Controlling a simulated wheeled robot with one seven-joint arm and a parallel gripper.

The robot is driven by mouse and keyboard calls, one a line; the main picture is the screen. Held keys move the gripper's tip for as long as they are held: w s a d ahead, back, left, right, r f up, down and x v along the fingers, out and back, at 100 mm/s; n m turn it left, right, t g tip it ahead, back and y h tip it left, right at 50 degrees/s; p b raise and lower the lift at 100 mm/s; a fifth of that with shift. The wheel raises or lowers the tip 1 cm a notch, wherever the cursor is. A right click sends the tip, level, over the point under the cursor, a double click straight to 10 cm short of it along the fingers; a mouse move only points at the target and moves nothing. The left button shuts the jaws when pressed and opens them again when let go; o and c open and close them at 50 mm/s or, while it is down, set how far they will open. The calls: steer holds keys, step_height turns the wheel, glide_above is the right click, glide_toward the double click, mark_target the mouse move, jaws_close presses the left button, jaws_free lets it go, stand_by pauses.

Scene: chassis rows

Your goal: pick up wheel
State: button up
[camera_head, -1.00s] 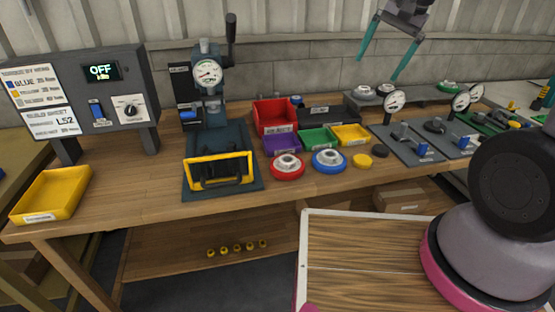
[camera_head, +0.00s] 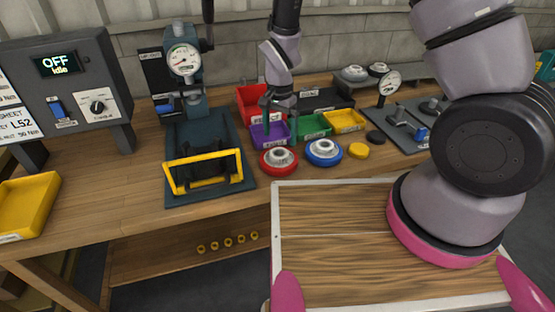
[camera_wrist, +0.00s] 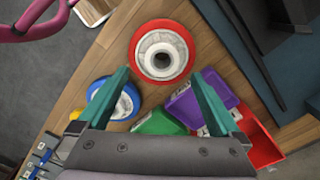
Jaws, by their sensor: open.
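A red wheel (camera_head: 279,162) with a pale grey hub lies flat on the wooden bench, near its front edge. A blue wheel (camera_head: 324,152) lies just right of it. In the wrist view the red wheel (camera_wrist: 162,50) is ahead of and between the fingertips, and the blue wheel (camera_wrist: 113,100) is partly hidden behind the left finger. My gripper (camera_wrist: 158,73) is open and empty, its teal fingers spread. In the head view my gripper (camera_head: 277,118) points down over the purple bin, just behind the red wheel and apart from it.
Purple (camera_head: 271,134), green (camera_head: 313,125), yellow (camera_head: 344,120) and red (camera_head: 252,104) bins stand close behind the wheels. A press with a yellow guard (camera_head: 203,172) stands to the left. A yellow disc (camera_head: 358,151) and gauge fixtures (camera_head: 405,128) are to the right.

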mark_target(279, 149)
step_height(279, 149, down, 7)
steer(key=shift+w+a+r, duration=0.1)
steer(key=shift+w, duration=0.05)
jaws_close()
stand_by(0.5)
